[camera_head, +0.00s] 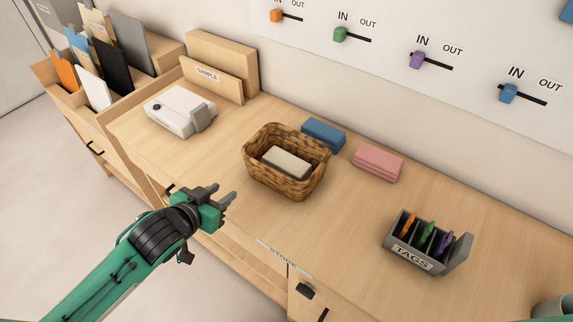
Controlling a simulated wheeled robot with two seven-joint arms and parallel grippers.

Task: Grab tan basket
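The tan basket (272,178) is woven wicker and stands upright on the wooden counter, near the middle of the view. A folded cream cloth (287,161) lies inside it. My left gripper (226,192) is at the counter's front edge, to the left of and nearer than the basket. Its two dark fingers are apart, with nothing between them, and it does not touch the basket. My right gripper is not in view.
A folded blue cloth (323,134) and a pink cloth (377,162) lie behind and right of the basket. A grey tags holder (413,259) stands farther right. A white device (176,110) stands at left. The counter before the basket is clear.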

